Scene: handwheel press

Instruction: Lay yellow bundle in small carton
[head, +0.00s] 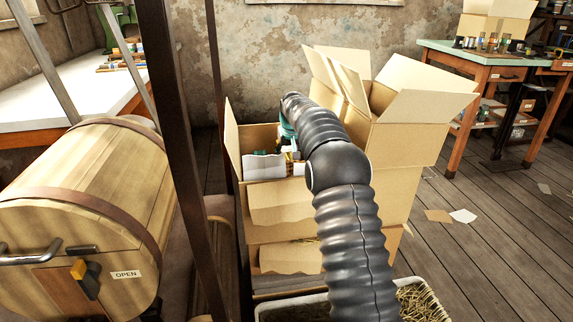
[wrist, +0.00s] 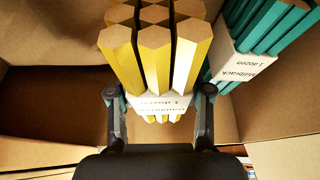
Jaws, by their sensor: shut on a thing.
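The yellow bundle (wrist: 150,50) is a group of hexagonal yellow sticks with bare wooden ends and a white paper band. My gripper (wrist: 160,93) is shut on it around the band in the wrist view. The small carton (head: 282,203) stands open in the head view, flaps spread, with my arm reaching over it. Brown cardboard walls (wrist: 50,90) surround the bundle in the wrist view. Whether the bundle touches the carton floor cannot be told. In the head view my arm hides most of the gripper and the bundle.
A teal bundle (wrist: 270,30) with a white band lies right of the yellow one in the wrist view. A taller open carton (head: 405,145) stands right behind the small one. A wooden barrel-like drum (head: 95,195) and a dark post (head: 178,130) are at left.

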